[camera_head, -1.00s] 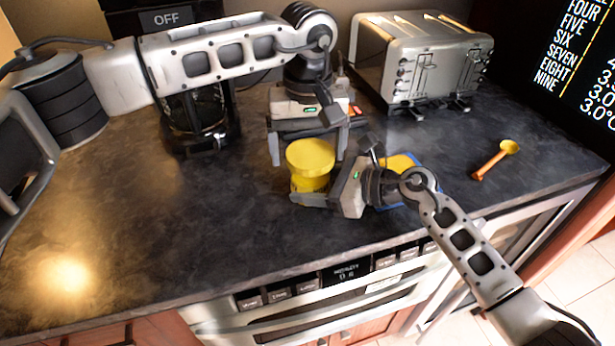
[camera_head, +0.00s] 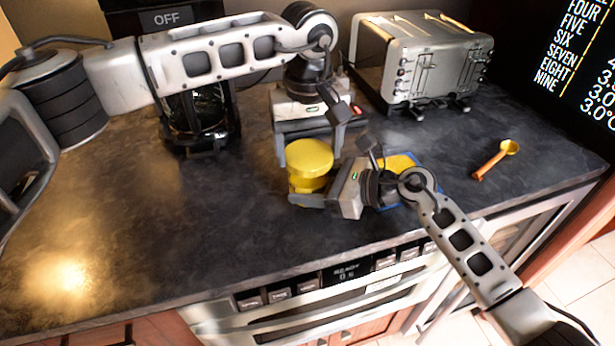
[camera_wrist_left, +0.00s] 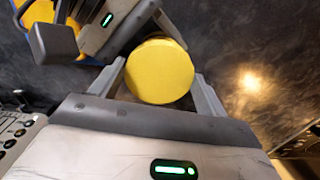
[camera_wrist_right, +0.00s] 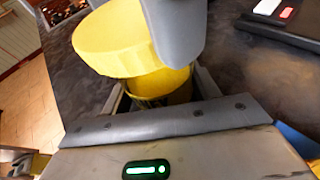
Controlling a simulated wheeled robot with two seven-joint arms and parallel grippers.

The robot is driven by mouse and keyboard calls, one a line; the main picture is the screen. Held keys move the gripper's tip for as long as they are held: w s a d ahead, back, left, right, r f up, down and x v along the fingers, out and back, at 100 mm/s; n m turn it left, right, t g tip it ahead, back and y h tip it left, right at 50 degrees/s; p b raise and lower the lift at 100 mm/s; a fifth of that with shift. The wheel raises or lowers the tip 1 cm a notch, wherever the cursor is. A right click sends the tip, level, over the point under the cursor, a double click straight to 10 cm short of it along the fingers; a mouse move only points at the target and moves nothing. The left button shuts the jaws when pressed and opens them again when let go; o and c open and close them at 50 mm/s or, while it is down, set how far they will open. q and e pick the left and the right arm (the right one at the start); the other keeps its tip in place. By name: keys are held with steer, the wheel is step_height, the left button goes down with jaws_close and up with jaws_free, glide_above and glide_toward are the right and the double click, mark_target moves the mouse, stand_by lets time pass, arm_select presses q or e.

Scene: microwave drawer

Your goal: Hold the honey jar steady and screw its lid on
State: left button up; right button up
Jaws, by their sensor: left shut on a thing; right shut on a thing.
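The yellow lid (camera_head: 309,155) sits over the honey jar (camera_head: 308,184), wider than the jar's visible part. My left gripper (camera_head: 310,147) reaches in from behind, shut on the lid with a finger on each side. In the left wrist view the lid (camera_wrist_left: 158,72) fills the space between the fingers and hides the jar. My right gripper (camera_head: 318,189) comes from the right and is shut on the jar below the lid. In the right wrist view the yellow jar (camera_wrist_right: 162,87) shows under the lid (camera_wrist_right: 115,40). I cannot tell how tightly the lid is seated.
A toaster (camera_head: 420,62) stands at the back right and a coffee maker (camera_head: 197,120) at the back left. A blue-edged yellow item (camera_head: 399,163) lies partly behind my right gripper. A spoon (camera_head: 495,160) lies at the right. The counter's (camera_head: 130,230) front left is clear.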

arm_select(q)
steer(key=m, duration=0.6)
steer(key=shift+s+a+f, duration=0.1)
steer(key=shift+a, duration=0.1)
steer(key=m, duration=0.5)
steer(key=shift+s+d, duration=0.1)
steer(key=o, duration=0.9)
steer(key=n, duration=0.9)
steer(key=shift+n, duration=0.4)
steer(key=n, duration=0.3)
steer(key=shift+n, duration=0.4)
steer(key=shift+c, duration=0.4)
